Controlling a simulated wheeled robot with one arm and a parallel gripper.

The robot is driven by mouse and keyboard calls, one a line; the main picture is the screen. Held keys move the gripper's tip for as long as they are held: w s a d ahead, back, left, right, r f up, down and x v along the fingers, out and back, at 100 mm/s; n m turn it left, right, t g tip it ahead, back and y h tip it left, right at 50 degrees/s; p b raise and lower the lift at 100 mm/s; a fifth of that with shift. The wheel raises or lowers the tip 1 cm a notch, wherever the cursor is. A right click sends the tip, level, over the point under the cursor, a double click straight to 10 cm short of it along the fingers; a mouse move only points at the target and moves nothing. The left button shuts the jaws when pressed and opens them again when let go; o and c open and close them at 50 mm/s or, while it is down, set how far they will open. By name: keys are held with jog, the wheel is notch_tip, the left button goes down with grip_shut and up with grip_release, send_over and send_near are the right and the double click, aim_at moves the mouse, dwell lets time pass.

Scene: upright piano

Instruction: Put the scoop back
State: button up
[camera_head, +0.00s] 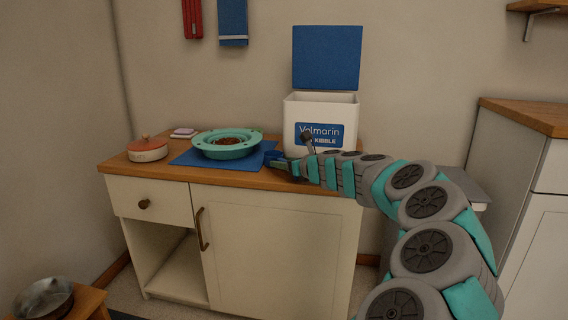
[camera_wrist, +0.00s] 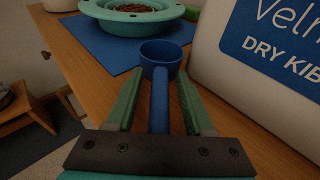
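The blue scoop (camera_head: 273,156) is at the front of the wooden counter, by the right edge of the blue mat. In the wrist view the scoop (camera_wrist: 160,57) has its cup ahead of my fingertips and its handle running back between them. My gripper (camera_wrist: 158,88) is open, with a finger on each side of the handle and gaps showing. In the head view my gripper (camera_head: 287,164) is low over the counter, close to the scoop. The white kibble bin (camera_head: 305,108) stands behind, its blue lid (camera_head: 326,57) raised. Its inside is hidden.
A teal bowl (camera_head: 242,150) holding kibble sits on the blue mat (camera_head: 190,158). A red-lidded pot (camera_head: 147,150) stands on the left of the counter (camera_head: 230,180). The bin also stands close on the right in the wrist view (camera_wrist: 215,55). Towels hang on the wall.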

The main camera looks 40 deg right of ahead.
jog(key=shift+r, duration=0.1)
jog(key=shift+s+r, duration=0.15)
jog(key=shift+s, duration=0.05)
jog(key=p+v, duration=0.1)
jog(key=v, duration=1)
jog(key=shift+s, duration=0.35)
jog(key=shift+r, duration=0.1)
